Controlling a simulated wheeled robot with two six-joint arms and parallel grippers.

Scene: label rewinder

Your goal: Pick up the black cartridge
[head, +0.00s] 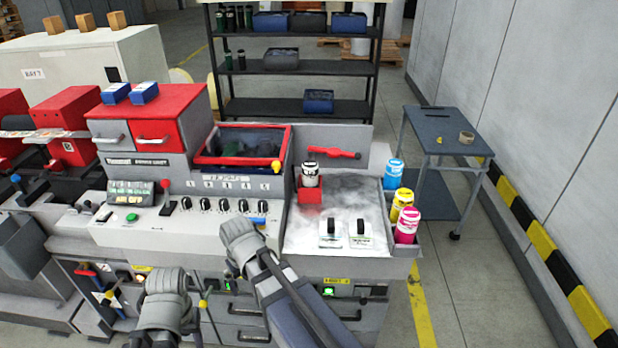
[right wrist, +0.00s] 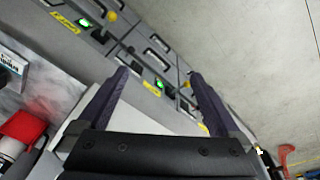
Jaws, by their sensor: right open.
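The black cartridge (head: 310,174), with a white label band and dark cap, stands upright in a red holder (head: 310,196) at the back left of the grey worktop. In the right wrist view, part of it (right wrist: 8,148) shows at the lower left edge, beside the red holder (right wrist: 22,132). My right gripper (head: 238,238) is over the worktop's front left edge, apart from the cartridge and to its lower left. In the right wrist view its fingers (right wrist: 160,74) are spread with nothing between them. My left gripper (head: 168,290) is low before the machine; its fingers are not clear.
Cyan (head: 394,174), yellow (head: 402,204) and magenta (head: 407,226) cartridges stand in a side tray right of the worktop. Two white pieces with black handles (head: 332,232) (head: 360,232) are on its front. A red lever (head: 332,152) is behind. Knobs line the panel at left.

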